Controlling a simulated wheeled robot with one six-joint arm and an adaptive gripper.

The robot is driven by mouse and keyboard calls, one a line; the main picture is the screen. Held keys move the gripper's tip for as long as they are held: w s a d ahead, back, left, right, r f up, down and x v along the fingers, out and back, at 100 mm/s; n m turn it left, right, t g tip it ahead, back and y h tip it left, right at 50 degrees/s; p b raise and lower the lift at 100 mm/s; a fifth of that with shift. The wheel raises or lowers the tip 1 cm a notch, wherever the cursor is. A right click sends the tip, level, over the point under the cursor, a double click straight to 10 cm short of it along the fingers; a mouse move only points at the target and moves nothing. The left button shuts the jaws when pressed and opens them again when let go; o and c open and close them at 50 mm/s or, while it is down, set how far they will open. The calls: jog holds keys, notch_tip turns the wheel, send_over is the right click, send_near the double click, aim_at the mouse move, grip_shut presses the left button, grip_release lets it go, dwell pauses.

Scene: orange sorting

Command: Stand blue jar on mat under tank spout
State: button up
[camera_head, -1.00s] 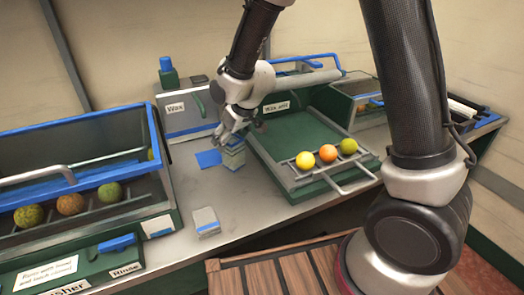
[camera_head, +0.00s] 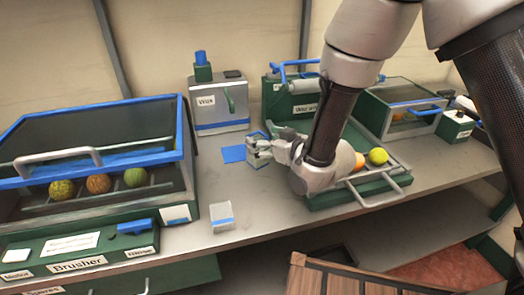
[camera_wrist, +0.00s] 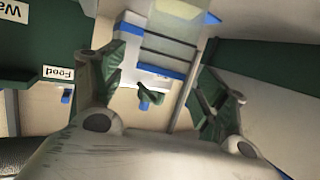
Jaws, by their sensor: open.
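The tank labelled Wax (camera_head: 218,112) stands at the back of the bench, pale with a blue band and a green curved spout (camera_head: 230,99). The blue mat (camera_head: 233,154) lies flat in front of it and looks bare. A small jar with a bluish top (camera_head: 257,149) stands just right of the mat, partly hidden by my fingers. My gripper (camera_head: 268,148) is open, low beside this jar, reaching in from the right; I cannot tell whether they touch. In the wrist view my open fingers (camera_wrist: 162,92) flank a pale see-through shape at the top.
A small clear container with a blue stripe (camera_head: 222,218) stands near the bench's front edge. The brusher (camera_head: 90,160) holding several fruits fills the left. A green tray (camera_head: 345,193) with fruits lies right, partly behind my arm.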

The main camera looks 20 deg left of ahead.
aim_at(258, 136)
jog(key=x, duration=0.4)
jog(key=c, duration=1.3)
jog(key=shift+r, duration=0.1)
